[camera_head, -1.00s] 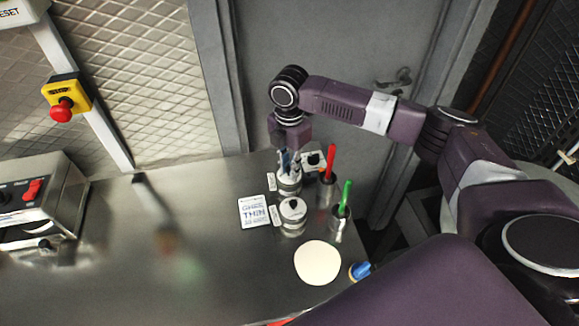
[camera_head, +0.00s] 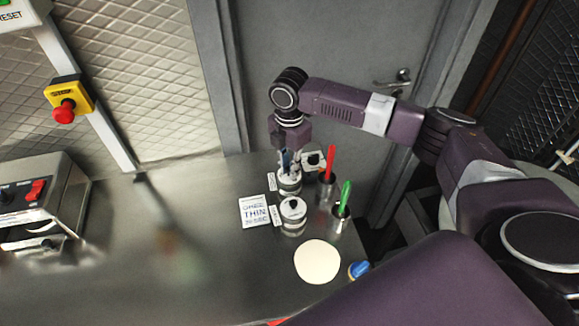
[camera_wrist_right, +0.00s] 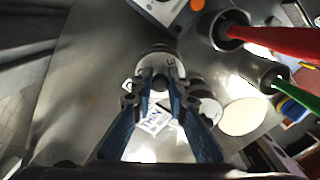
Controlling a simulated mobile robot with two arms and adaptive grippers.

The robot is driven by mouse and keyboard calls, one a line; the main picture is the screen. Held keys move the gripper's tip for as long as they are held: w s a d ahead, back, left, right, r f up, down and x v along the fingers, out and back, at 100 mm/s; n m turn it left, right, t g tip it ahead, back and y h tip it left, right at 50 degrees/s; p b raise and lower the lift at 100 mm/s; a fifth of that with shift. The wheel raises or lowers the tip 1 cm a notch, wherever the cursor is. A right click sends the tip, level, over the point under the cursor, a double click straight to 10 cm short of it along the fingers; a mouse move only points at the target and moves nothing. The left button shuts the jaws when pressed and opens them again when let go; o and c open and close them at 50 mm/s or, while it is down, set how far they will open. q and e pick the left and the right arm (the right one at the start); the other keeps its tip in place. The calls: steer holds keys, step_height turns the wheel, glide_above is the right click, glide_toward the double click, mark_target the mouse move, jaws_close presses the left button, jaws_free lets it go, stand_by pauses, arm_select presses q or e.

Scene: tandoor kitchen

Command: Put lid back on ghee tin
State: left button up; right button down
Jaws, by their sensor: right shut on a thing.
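A round metal tin (camera_head: 289,186) stands upright on the steel counter, beneath my right gripper (camera_head: 290,163). The gripper points down, its blue fingers shut on the lid at the top of this tin. I cannot tell whether the lid is seated or slightly above the rim. A second similar tin (camera_head: 293,217) stands nearer, with its black-knobbed lid on. The small labels are too blurred to tell which is ghee. My left gripper is not in view.
Metal cups with a red-handled (camera_head: 329,163) and a green-handled tool (camera_head: 345,195) stand close on the right. A printed card (camera_head: 254,211) and a pale disc (camera_head: 317,261) lie nearby. A machine with a red switch (camera_head: 36,190) is far left. The left-middle counter is clear.

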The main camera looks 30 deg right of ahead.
steer(key=shift+f+p, duration=0.15)
steer(key=shift+p, duration=0.7)
stand_by(0.8)
stand_by(0.4)
steer(key=c, duration=1.3)
jaws_free()
step_height(320, 180, up, 2)
steer(key=p, duration=0.2)
steer(key=shift+r+p, duration=0.2)
steer(key=shift+p, duration=0.1)
steer(key=shift+r+p, duration=0.35)
steer(key=shift+r, duration=1.95)
